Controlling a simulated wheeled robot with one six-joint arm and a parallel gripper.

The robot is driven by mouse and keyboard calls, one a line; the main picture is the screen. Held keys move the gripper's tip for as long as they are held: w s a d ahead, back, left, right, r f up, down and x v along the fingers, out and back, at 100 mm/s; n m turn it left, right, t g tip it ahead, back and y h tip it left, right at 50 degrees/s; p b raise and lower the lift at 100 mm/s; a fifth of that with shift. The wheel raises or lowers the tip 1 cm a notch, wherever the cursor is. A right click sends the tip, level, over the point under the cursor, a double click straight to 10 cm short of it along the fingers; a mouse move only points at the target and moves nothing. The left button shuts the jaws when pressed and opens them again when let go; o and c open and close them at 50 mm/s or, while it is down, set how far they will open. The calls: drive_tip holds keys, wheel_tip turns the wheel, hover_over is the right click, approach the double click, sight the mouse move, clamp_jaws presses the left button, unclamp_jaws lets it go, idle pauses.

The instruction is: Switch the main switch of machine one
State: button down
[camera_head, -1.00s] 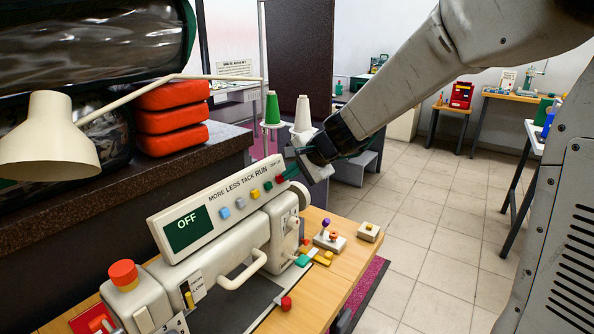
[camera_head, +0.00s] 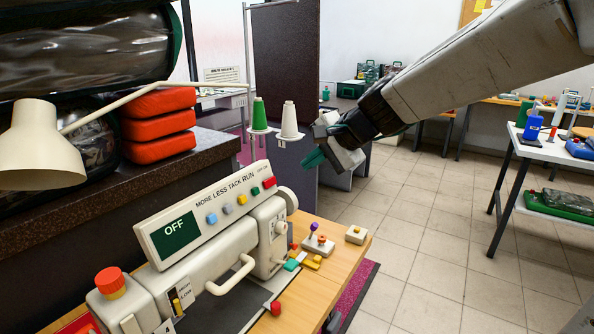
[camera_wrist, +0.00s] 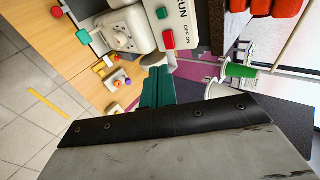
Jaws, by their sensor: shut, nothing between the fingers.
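The sewing machine (camera_head: 235,245) stands on a wooden table, its long panel tilted, with a dark green display (camera_head: 176,235) reading OFF. The panel carries a row of coloured buttons; a green button (camera_head: 255,190) and a red button (camera_head: 269,182) are at its right end. In the wrist view the red button (camera_wrist: 168,39) lies beside the printed words OFF ON, with the green button (camera_wrist: 162,13) near it. My gripper (camera_head: 314,159) is shut and empty, its teal fingers (camera_wrist: 158,86) apart from the panel, to the right of its end. I cannot tell which control is the main switch.
Green (camera_head: 259,114) and white (camera_head: 289,119) thread cones stand behind the panel. A joystick box (camera_head: 319,243) and a small button box (camera_head: 356,234) sit on the wooden table (camera_head: 335,266). A beige lamp (camera_head: 38,150) hangs at left. Open tiled floor lies right.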

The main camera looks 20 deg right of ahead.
drive_tip(key=shift+s+d+r, duration=0.2)
drive_tip(key=shift+s+r, duration=0.15)
drive_tip(key=shift+s, duration=0.05)
drive_tip(key=s+d+f+n+g+h, duration=0.1)
drive_tip(key=s+n, duration=0.5)
drive_tip(key=s, duration=0.8)
drive_tip(key=s+d+f+n+g+h, duration=0.1)
drive_tip(key=s+f+n+g+h, duration=0.3)
drive_tip(key=s, duration=1)
drive_tip(key=shift+s+d+f+n+g, duration=0.2)
drive_tip(key=shift+d+f+n+g, duration=0.2)
drive_tip(key=shift+f+n+g, duration=0.4)
drive_tip(key=shift+a+r, duration=0.1)
